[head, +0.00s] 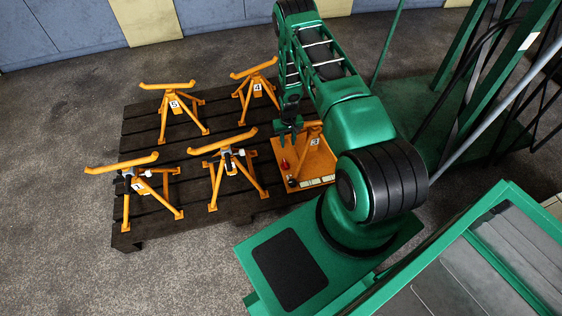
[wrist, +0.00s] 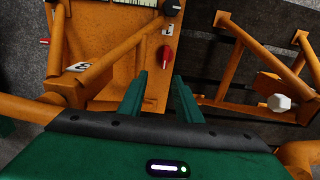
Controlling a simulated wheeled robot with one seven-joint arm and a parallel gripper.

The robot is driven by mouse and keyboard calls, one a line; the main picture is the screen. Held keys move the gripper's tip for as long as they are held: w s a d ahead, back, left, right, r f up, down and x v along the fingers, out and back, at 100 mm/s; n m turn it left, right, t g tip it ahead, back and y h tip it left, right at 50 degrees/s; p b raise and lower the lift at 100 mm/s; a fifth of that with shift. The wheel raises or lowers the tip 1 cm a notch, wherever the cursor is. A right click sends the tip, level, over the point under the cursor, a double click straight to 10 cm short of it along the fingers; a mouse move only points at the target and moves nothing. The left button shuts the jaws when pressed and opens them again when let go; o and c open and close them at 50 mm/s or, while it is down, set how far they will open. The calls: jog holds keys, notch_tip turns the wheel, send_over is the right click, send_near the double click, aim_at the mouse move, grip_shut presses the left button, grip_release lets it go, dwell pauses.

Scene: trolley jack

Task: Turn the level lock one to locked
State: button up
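An orange stand marked 3 (head: 318,158) has a flat orange base plate, which fills the upper middle of the wrist view (wrist: 118,85). A red knob (wrist: 166,55) sits on the plate, just beyond my fingertips. It shows in the head view as a small red spot (head: 284,165). A small white tag (wrist: 168,29) is beside it; its marking is too small to read surely. My gripper (wrist: 159,78) is open and empty, its two green fingers apart and pointing toward the knob. In the head view my gripper (head: 289,128) is above the plate's left side. I cannot tell the knob's setting.
Orange struts rise close to my left. A stand with a pale hex piece (wrist: 279,102) is at right. Stands 5 (head: 174,104) and 4 (head: 257,87) share the dark slatted pallet (head: 140,135).

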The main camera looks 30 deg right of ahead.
send_over(285, 164)
notch_tip(285, 164, down, 6)
notch_tip(285, 164, down, 10)
jog(key=shift+d, duration=0.1)
dwell(0.5)
grip_shut()
